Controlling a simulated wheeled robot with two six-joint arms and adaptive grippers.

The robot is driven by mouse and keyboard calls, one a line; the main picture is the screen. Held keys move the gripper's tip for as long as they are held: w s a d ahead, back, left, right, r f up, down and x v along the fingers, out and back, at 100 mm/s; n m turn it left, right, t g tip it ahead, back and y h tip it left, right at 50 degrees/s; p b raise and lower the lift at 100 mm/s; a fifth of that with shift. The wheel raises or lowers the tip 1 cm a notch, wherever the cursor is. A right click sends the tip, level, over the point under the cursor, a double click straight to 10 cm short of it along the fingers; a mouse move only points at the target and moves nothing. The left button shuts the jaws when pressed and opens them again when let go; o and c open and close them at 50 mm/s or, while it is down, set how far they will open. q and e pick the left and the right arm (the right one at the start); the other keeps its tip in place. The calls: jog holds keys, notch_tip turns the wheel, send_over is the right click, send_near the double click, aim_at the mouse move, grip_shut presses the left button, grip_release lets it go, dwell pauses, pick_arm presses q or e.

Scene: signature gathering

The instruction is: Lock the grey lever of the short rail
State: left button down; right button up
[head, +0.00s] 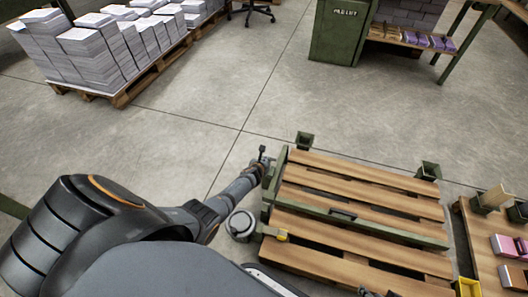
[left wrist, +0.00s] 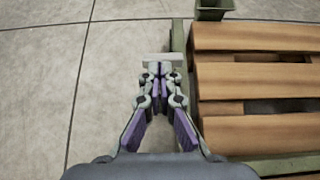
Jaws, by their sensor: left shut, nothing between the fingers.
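The short green rail (head: 279,175) runs along the left edge of a wooden slatted table; it also shows in the left wrist view (left wrist: 179,37). A flat light grey piece (left wrist: 163,58), apparently the grey lever, sits at the rail's outer side. My left gripper (head: 262,160) is shut and empty, with its fingertips (left wrist: 160,68) right at that piece and partly covering its near edge. I cannot tell whether they touch. The lever's exact position is unclear. Small dark parts at the bottom edge of the head view may be my right gripper; its state does not show.
A long green rail (head: 350,217) crosses the slats (head: 350,185), with a yellow lever (head: 282,236) at its left end. A grey round canister (head: 241,225) stands left of the table. A pallet (head: 125,92) of paper stacks is far left.

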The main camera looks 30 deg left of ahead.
notch_tip(320, 180, up, 5)
jog(key=s+d+g+h+p, duration=0.1)
jog(key=d+g+p, duration=0.15)
jog(key=p, duration=0.35)
pick_arm(q)
notch_tip(320, 180, up, 8)
jog(key=s, duration=0.2)
jog(key=shift+s+d+f+p, duration=0.25)
jog(key=shift+s+d+p, duration=0.1)
jog(key=shift+p, duration=0.1)
pick_arm(e)
notch_tip(320, 180, down, 9)
jog(key=d, duration=0.1)
jog(key=shift+s+d+f, duration=0.15)
jog(key=shift+s+d, duration=0.15)
jog(key=shift+d, duration=0.1)
jog(key=shift+g, duration=0.25)
